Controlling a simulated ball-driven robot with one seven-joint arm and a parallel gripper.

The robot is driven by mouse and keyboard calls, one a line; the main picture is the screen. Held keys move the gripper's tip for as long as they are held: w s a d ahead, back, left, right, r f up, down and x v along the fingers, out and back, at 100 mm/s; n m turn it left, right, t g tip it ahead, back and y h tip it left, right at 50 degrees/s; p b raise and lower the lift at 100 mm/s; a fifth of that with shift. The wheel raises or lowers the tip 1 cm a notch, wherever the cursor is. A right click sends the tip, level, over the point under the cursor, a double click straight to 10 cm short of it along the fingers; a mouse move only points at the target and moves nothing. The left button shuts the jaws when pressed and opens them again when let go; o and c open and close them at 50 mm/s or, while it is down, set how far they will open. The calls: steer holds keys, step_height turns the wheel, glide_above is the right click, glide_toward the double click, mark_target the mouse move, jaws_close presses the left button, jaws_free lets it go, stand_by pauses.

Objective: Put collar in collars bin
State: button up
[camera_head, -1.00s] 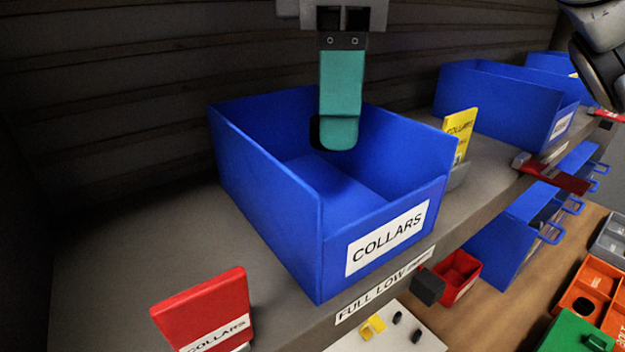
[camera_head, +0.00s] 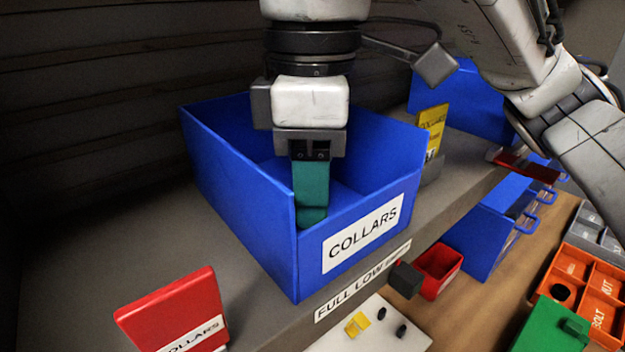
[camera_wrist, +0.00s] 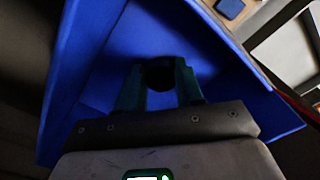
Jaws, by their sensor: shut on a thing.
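The blue collars bin (camera_head: 238,205) stands on the grey shelf, with a white COLLARS label on its front. My gripper (camera_head: 311,220) points down inside the bin near its front wall, its teal fingers below the rim. In the wrist view my gripper (camera_wrist: 160,82) is shut on a dark round collar (camera_wrist: 158,72), held between the fingertips with the blue bin floor behind it. In the head view the fingers and the bin front hide the collar. I cannot tell whether the collar touches the bin floor.
A red COLLARS card (camera_head: 175,310) stands on the shelf at the front left. A yellow card (camera_head: 432,130) stands right of the bin, with another blue bin (camera_head: 455,100) behind. Below are a red bin (camera_head: 440,268) and an orange tray (camera_head: 580,285).

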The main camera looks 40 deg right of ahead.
steer(key=o, duration=1)
steer(key=shift+o, duration=0.2)
steer(key=shift+r, duration=3.85)
